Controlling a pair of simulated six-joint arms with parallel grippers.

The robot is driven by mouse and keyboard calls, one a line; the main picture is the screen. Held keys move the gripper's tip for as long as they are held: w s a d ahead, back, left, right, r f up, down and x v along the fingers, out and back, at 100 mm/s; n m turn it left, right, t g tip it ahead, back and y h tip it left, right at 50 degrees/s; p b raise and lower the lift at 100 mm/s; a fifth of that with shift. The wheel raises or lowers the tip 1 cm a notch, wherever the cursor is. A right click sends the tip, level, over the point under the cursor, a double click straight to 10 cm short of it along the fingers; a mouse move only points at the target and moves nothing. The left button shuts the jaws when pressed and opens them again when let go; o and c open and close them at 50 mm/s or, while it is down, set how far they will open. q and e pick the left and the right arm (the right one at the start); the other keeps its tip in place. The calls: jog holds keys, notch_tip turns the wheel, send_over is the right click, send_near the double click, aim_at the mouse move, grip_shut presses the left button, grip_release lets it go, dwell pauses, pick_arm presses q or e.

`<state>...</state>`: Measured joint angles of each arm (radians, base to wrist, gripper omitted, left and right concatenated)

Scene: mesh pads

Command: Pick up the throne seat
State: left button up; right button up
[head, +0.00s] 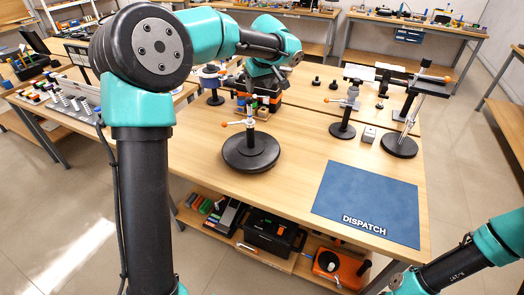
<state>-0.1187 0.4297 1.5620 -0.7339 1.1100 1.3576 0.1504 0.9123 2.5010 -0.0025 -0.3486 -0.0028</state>
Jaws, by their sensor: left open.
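My left gripper (264,88) is at the far left part of the wooden table, pointing down beside a cluster of small dark, orange and wood-coloured parts. Its fingers are small and partly hidden by my own wrist; it is open. I cannot single out a throne seat with certainty, as the parts near the gripper are too small and partly covered.
A blue DISPATCH mat (369,196) lies bare at the front right. A round black stand (250,152) with a silver post stands front left. A smaller stand (342,130) and a taller stand (399,145) are farther right.

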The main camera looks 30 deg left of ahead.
aim_at(250, 104)
pick_arm(q)
jog(key=shift+n+y, duration=0.4)
jog(key=shift+n, duration=0.1)
notch_tip(250, 104, up, 4)
jog(key=shift+w+a+r, duration=0.1)
jog(key=shift+a, duration=0.05)
jog(key=x, duration=1.2)
jog(key=shift+f, duration=0.25)
jog(key=shift+x, duration=2.6)
